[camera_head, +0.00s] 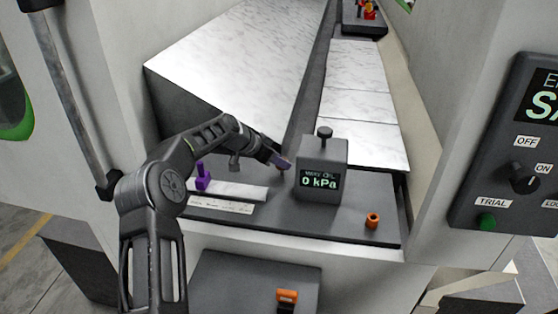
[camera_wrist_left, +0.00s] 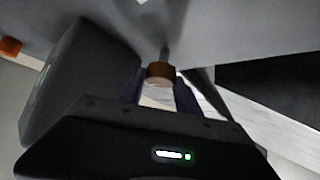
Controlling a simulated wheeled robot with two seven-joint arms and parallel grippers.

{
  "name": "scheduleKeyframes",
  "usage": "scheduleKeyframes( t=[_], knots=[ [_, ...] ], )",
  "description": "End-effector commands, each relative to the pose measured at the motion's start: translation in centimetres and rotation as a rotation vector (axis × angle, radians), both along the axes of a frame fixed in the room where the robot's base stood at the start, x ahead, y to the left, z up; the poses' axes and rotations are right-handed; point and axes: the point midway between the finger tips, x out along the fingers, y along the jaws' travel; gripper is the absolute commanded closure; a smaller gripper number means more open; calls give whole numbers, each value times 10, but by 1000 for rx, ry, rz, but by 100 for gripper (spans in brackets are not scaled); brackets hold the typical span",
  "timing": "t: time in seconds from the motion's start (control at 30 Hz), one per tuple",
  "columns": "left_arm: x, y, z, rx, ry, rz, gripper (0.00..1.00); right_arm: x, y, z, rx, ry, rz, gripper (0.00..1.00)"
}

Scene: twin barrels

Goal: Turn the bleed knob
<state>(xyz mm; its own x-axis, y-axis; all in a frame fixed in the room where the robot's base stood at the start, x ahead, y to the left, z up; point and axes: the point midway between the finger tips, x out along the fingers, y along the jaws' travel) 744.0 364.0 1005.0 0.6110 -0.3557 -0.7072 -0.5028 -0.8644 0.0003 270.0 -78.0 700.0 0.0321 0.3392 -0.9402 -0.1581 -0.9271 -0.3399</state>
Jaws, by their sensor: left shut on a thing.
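My left arm reaches in from the left in the head view. Its gripper (camera_head: 283,164) is low over the dark deck, just left of the grey gauge box (camera_head: 323,158). The box display reads 0 kPa. In the left wrist view a brown-orange round knob (camera_wrist_left: 160,71) on a grey stem sits between the two dark purple fingers, which are shut on it. I take it for the bleed knob. In the head view the gripper hides most of it. The gauge box also shows in the left wrist view (camera_wrist_left: 82,82), left of the fingers. My right gripper is not in view.
A purple fitting (camera_head: 203,176) stands behind a pale labelled strip (camera_head: 222,206) on the deck. An orange knob (camera_head: 372,220) is at the deck's front right. A control panel (camera_head: 507,150) with a rotary switch and green button is on the right.

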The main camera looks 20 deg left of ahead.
Motion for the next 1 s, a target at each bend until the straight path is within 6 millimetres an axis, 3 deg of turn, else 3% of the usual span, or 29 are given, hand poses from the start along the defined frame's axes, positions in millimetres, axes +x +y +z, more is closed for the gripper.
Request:
scheduleKeyframes(
  t=[0.53,1.0],
  knots=[
    [-1,-4,-2,4,-3,250,100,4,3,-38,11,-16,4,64],
    [-1,-9,3,4,-2,575,100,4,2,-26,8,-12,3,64]
  ],
)
